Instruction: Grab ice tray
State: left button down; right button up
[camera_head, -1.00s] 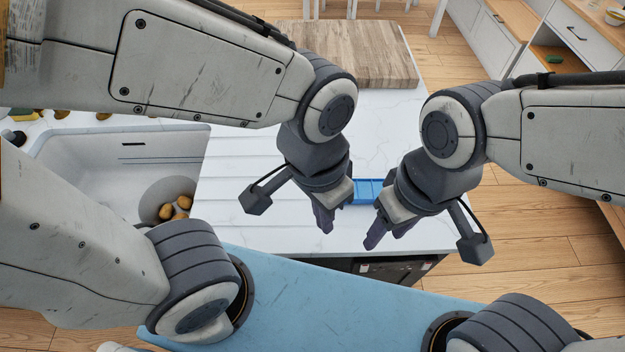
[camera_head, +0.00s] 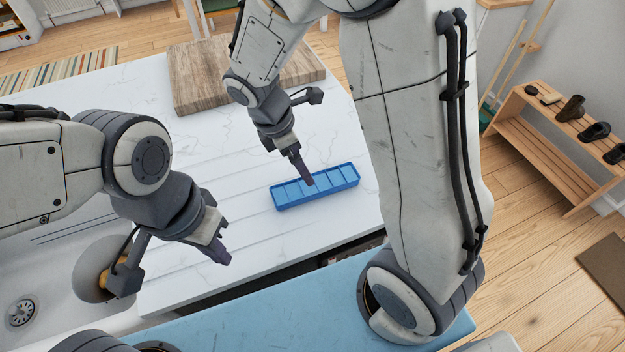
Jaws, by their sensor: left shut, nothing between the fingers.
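The blue ice tray (camera_head: 330,192) lies on the white countertop near its front right corner, with its row of compartments facing up. My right gripper (camera_head: 307,180) reaches down from behind it, and its visible fingertip overlaps the left-middle compartments. I cannot tell whether it touches the tray, or whether the jaw is open, since the fingers line up in this view. My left gripper (camera_head: 220,254) is shut and empty, over the ribbed part of the counter left of the tray and apart from it.
A wooden cutting board (camera_head: 196,75) lies at the back of the counter. A sink (camera_head: 60,285) with a round strainer is at the left. A wooden shoe rack (camera_head: 545,130) stands on the floor at the right. Counter left of the tray is clear.

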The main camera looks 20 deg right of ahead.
send_over(306, 186)
notch_tip(306, 186, down, 4)
jog(key=shift+f, duration=0.1)
jog(key=x, duration=0.5)
jog(key=shift+w+d, duration=0.1)
jog(key=shift+d, duration=0.15)
jog(key=c, duration=1.6)
